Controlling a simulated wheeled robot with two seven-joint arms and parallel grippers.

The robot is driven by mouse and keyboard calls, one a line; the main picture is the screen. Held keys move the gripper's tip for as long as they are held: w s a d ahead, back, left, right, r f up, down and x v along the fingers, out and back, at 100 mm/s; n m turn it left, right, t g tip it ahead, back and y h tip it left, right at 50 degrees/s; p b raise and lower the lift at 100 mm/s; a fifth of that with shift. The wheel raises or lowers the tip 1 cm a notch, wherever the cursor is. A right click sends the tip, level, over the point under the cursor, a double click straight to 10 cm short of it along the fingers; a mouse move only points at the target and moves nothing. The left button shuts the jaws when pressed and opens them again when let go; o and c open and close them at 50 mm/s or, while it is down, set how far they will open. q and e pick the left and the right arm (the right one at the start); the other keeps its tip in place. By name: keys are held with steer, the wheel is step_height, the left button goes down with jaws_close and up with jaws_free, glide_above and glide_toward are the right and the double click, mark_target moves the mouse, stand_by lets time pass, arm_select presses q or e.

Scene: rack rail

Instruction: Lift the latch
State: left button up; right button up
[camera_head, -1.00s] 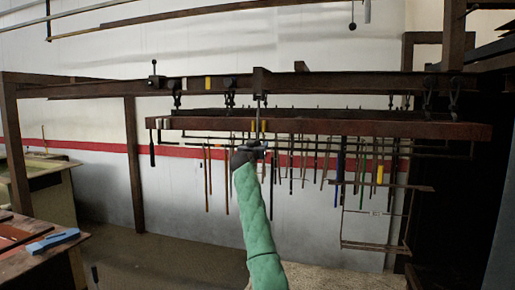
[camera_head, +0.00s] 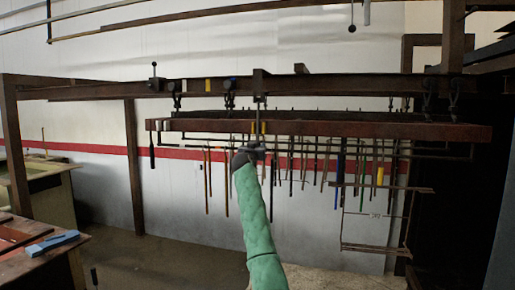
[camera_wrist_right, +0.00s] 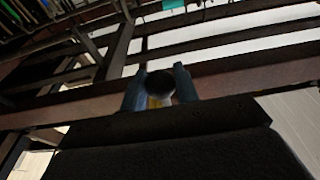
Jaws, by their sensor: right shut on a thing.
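My right gripper (camera_head: 253,153) is at the end of the green-sleeved arm, just below the middle of the hanging rack. In the right wrist view its two blue-grey fingers (camera_wrist_right: 159,88) are shut on a dark round-ended handle (camera_wrist_right: 159,81), with a bit of yellow below it. A thin upright rod (camera_head: 259,122) runs from a dark bracket (camera_head: 259,86) on the upper rail down to the gripper. It looks like the latch, but the join is too small to tell. My left gripper is not in view.
The dark upper rail (camera_head: 340,87) spans the scene, with a reddish beam (camera_head: 400,130) hung below. Several thin tools hang behind my arm. A wire frame (camera_head: 376,215) hangs at right. A bench (camera_head: 25,265) with a blue block (camera_head: 52,243) stands at lower left.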

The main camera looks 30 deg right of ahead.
steer(key=shift+s+a, duration=0.1)
steer(key=s+a, duration=0.2)
steer(key=a, duration=0.1)
steer(key=shift+s+r+b, duration=0.2)
steer(key=shift+r+b, duration=0.15)
steer(key=shift+r, duration=0.05)
steer(key=shift+s, duration=0.1)
steer(key=s+a+r+p, duration=0.1)
steer(key=s+a+r, duration=0.6)
steer(key=a+r, duration=0.2)
steer(key=shift+s+r, duration=0.3)
steer(key=shift+r, duration=0.25)
steer(key=o, duration=0.9)
stand_by(0.8)
